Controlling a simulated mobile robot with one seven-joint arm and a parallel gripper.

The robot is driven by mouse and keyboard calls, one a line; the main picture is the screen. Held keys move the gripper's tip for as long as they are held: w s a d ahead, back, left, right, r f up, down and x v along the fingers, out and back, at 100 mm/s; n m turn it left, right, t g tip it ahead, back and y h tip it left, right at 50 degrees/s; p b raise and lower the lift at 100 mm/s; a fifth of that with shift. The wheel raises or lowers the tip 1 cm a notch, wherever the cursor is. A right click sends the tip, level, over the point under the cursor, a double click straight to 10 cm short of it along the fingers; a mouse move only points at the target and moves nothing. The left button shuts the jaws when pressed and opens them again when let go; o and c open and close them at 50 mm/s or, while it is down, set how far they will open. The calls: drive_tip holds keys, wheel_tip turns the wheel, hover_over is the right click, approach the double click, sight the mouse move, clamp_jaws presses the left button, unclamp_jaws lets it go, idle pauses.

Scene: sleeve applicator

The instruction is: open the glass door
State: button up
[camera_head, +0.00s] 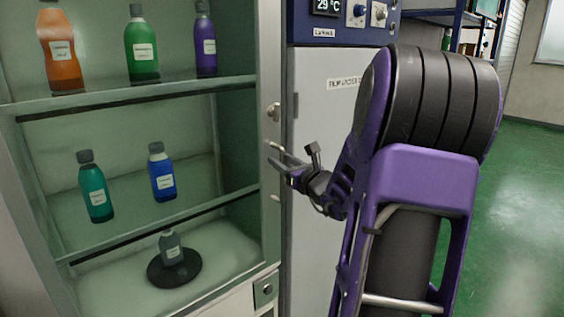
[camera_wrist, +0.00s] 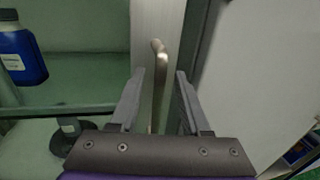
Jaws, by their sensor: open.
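The glass door (camera_head: 268,235) fronts a pale cabinet at the left of the head view, with bottles visible through it. It looks closed. Its right frame strip shows in the wrist view (camera_wrist: 149,25). A metal bar handle (camera_wrist: 158,85) stands upright on that strip, with a bent top. My gripper (camera_wrist: 160,74) is open, with one finger on each side of the handle. A gap shows between each finger and the bar. In the head view my gripper (camera_head: 273,158) is at the door's right edge and hides part of the handle.
Behind the glass are several bottles, among them an orange one (camera_head: 61,62), a green one (camera_head: 142,55) and a blue one (camera_head: 161,180). A grey bottle (camera_head: 172,250) stands on a black disc. A grey unit (camera_head: 322,130) with a blue control panel adjoins the cabinet. Green floor (camera_head: 525,200) is open at right.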

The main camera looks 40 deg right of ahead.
drive_tip(key=shift+w, duration=0.25)
clamp_jaws()
idle(1.4)
